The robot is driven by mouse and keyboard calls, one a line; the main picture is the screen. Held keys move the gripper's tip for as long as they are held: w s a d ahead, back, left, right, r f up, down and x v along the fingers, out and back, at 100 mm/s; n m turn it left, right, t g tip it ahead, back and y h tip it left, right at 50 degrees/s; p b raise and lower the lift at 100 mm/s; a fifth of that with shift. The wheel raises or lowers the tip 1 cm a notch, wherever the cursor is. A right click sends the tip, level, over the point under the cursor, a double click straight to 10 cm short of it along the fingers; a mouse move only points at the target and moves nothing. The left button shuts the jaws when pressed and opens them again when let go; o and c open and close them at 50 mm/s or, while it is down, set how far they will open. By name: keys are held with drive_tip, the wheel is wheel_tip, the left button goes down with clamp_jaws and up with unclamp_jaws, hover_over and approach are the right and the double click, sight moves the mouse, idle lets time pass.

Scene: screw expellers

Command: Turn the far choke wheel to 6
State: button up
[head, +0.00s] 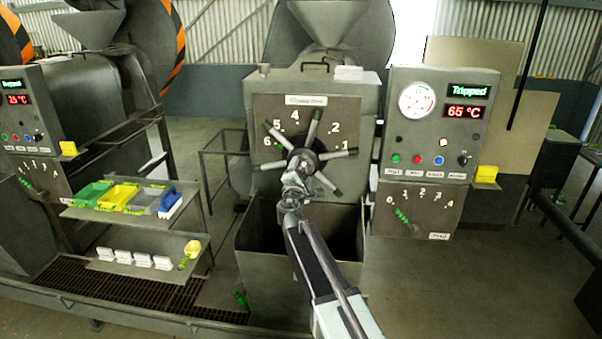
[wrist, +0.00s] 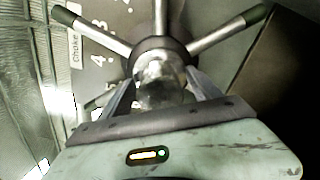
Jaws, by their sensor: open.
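The choke wheel (head: 274,133) is a dark hub with several grey spokes ending in dark green tips, on the front of the middle machine. Its dial plate (head: 345,108) carries numbers 1 to 6, with 6 at the left and 1 at the right. One spoke tip lies close to the 6; I cannot tell which mark shows the setting. My gripper (head: 295,180) is at the lower front of the hub. In the wrist view the wheel (wrist: 161,20) fills the top, and the fingers of my gripper (wrist: 163,88) are apart, either side of the rounded hub end. Contact is unclear.
A control panel (head: 437,85) reading "Tripped" and 65 °C stands right of the wheel. An open grey bin (head: 262,262) lies below it. A shelf with coloured trays (head: 92,193) stands at the left, beside another machine. Floor is open at the lower right.

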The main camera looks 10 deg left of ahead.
drive_tip(key=s, duration=0.7)
drive_tip(key=shift+s, duration=0.3)
drive_tip(key=s+d+f+m+g+h+b, duration=0.1)
drive_tip(key=s+d+f+m+g+h, duration=0.15)
drive_tip(key=d+f+m, duration=0.5)
drive_tip(key=s+d+f+m+g+h, duration=0.2)
drive_tip(key=s+d+f+m+g, duration=0.15)
drive_tip(key=d, duration=0.75)
drive_tip(key=s+d+f+m+g+h+b, duration=0.1)
drive_tip(key=s+d+f+m+g+h, duration=0.2)
drive_tip(key=d+f, duration=0.5)
drive_tip(key=s+d+f+m+g+y, duration=0.1)
drive_tip(key=s+f+m+g+y, duration=0.1)
drive_tip(key=s, duration=0.4)
drive_tip(key=s+d+f+m+g+y, duration=0.2)
drive_tip(key=s+f+m+g+y, duration=0.1)
drive_tip(key=s, duration=0.4)
drive_tip(key=s+d+f+m+g+y+b, duration=0.1)
drive_tip(key=s+f+m+g+y, duration=0.1)
drive_tip(key=s, duration=0.4)
drive_tip(key=f+m+g, duration=0.1)
drive_tip(key=m+g, duration=0.1)
drive_tip(key=shift+s+d+m, duration=0.25)
drive_tip(key=shift+d+m, duration=0.05)
drive_tip(key=shift+y, duration=0.25)
